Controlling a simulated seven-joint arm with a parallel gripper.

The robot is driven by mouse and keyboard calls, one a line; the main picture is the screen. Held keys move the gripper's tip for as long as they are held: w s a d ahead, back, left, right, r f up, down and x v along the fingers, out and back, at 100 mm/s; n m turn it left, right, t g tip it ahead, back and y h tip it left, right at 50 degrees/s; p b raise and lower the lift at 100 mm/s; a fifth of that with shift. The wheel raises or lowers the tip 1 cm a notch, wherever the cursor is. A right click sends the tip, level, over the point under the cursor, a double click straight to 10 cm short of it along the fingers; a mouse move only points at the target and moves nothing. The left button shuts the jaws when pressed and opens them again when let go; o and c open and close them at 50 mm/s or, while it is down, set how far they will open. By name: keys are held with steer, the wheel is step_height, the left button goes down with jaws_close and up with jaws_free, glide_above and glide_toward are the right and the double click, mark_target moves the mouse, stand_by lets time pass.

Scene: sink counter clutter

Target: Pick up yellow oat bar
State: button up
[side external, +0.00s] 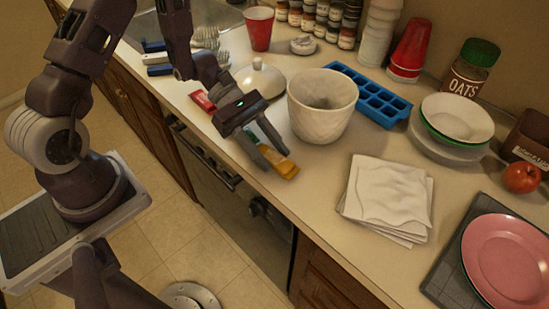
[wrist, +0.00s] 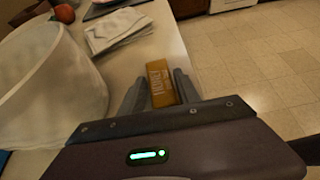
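The yellow oat bar (side external: 279,160) lies near the counter's front edge, in front of the white textured pot. It also shows in the wrist view (wrist: 160,82), where it sits between my two fingers. My gripper (side external: 268,155) is low over the counter with its fingers spread, one on each side of the bar. In the wrist view my gripper (wrist: 160,88) shows a gap between the left finger and the bar. The right finger is very close to the bar; I cannot tell if it touches.
The white pot (side external: 322,108) stands close behind my gripper. A red packet (side external: 203,101) and a domed lid (side external: 260,80) lie nearby. A napkin stack (side external: 388,198) is to the right. A blue ice tray (side external: 372,97) is behind the pot. Bare counter lies between bar and napkins.

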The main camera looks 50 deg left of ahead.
mark_target(270, 153)
jaws_close()
step_height(270, 153, up, 10)
stand_by(0.3)
stand_by(0.8)
